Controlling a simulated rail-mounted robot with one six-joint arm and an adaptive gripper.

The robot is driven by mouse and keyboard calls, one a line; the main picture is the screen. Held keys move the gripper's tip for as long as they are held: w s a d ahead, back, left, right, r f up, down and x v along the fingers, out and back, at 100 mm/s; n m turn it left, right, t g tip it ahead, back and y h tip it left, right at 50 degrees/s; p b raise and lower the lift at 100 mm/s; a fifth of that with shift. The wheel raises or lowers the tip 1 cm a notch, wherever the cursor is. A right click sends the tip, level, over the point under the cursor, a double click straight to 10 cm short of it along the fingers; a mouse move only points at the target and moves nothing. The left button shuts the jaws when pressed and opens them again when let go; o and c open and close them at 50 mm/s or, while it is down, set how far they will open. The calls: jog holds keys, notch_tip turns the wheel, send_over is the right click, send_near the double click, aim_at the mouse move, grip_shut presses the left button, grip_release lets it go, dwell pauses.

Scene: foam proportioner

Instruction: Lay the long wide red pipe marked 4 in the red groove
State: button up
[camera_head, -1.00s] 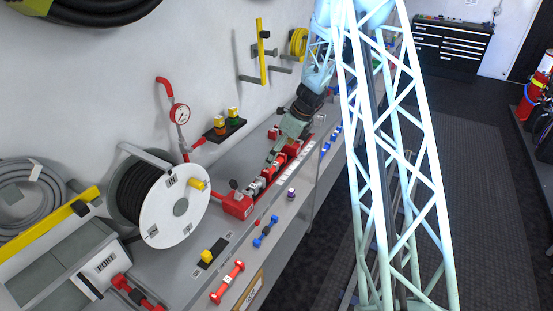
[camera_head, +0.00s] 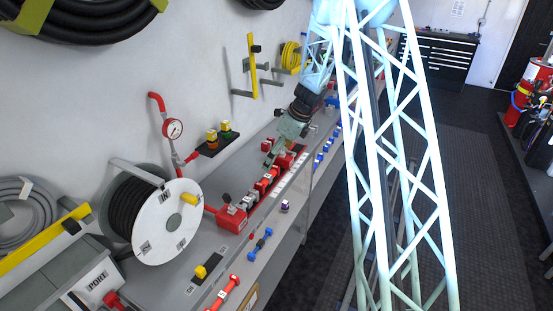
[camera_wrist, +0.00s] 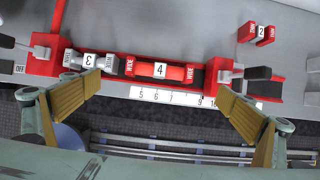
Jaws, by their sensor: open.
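The long red pipe marked 4 (camera_wrist: 160,71), with ends labelled WIDE, lies lengthwise in the red groove (camera_wrist: 160,84) in the wrist view. A grey and white pipe marked 3 (camera_wrist: 91,60) lies in line to its left. My gripper (camera_wrist: 163,92) is open and empty; its two fingers are wide apart, one near each end of the red pipe, and neither visibly grips it. In the head view my gripper (camera_head: 268,158) is over the far part of the row, and the red pipe (camera_head: 264,184) is small there.
A short red piece marked 2 (camera_wrist: 261,32) lies behind the groove. Red end blocks with grey clamps (camera_wrist: 226,75) flank the row. A hose reel (camera_head: 168,218) and gauge (camera_head: 172,128) stand to the left. Blue and red pipes lie along the bench front.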

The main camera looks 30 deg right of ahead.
dwell(0.3)
jog(key=s+a+r+n, duration=0.7)
jog(key=s+a+r, duration=0.3)
jog(key=r, duration=0.4)
jog(key=s+a+r+n, duration=0.7)
jog(key=s+a+r, duration=0.3)
jog(key=r, duration=0.4)
jog(key=s+a+r+n, duration=0.2)
jog(key=s+n, duration=0.3)
jog(key=s, duration=0.7)
jog(key=s+a+r+n+h, duration=0.1)
jog(key=s+n, duration=0.4)
jog(key=s, duration=0.7)
jog(key=s+a+r+n+h, duration=0.1)
jog(key=s+a+r+n, duration=0.2)
jog(key=s, duration=0.9)
jog(key=a+n, duration=0.1)
jog(key=n, duration=0.1)
jog(key=shift+a+r+n, duration=0.15)
jog(key=shift+r+n, duration=0.05)
jog(key=shift+n, duration=0.1)
